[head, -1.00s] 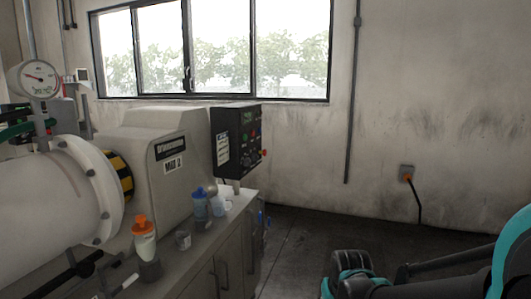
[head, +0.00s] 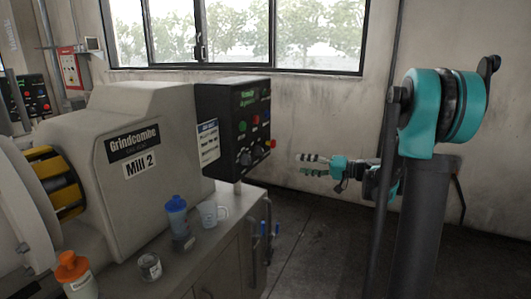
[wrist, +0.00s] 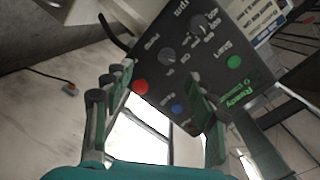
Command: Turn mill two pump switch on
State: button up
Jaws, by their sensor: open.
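The Mill 2 control box (head: 235,125) is dark and stands on the cabinet beside the mill (head: 150,140). Its panel carries two black knobs and coloured buttons. In the wrist view the panel (wrist: 210,60) appears turned over. A black knob (wrist: 167,55) sits near small lettering that seems to read Pump and On; its setting is too small to tell. A second knob (wrist: 198,25) is near "rpm". My gripper (head: 308,158) is open and empty, right of the panel and apart from it. Its fingers also show in the wrist view (wrist: 160,82), partly covering the panel's lower edge.
A red button (wrist: 140,86), blue button (wrist: 177,108) and green Start button (wrist: 234,62) are near the knobs. A blue-capped bottle (head: 177,215), white mug (head: 212,213), jar (head: 149,266) and orange-capped bottle (head: 75,275) stand on the cabinet. The floor (head: 315,240) right of it is clear.

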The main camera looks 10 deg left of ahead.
jog(key=w+r+y, duration=0.1)
jog(key=w+r, duration=0.1)
send_near(260, 151)
jog(key=w+x, duration=0.1)
jog(key=x, duration=0.7)
jog(key=shift+w, duration=0.2)
jog(key=shift+f, duration=0.1)
jog(key=shift+c, duration=0.5)
jog(key=shift+d, duration=0.1)
jog(key=c, duration=1.1)
jog(key=shift+o, duration=0.2)
